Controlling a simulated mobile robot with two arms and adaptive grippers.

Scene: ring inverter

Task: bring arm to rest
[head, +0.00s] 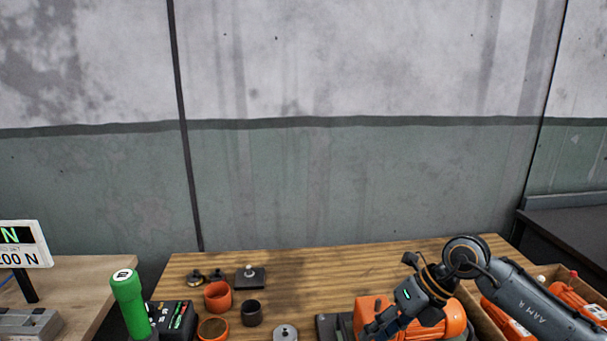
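My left arm and gripper are not in view.
Orange rings (217,304), a dark ring (251,321), a metal disc (285,333) and small dark fixtures (250,277) stand left of centre. A green-handled item (128,300) stands at left. An open box (482,311) holds orange parts at right. The table's back middle is clear.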

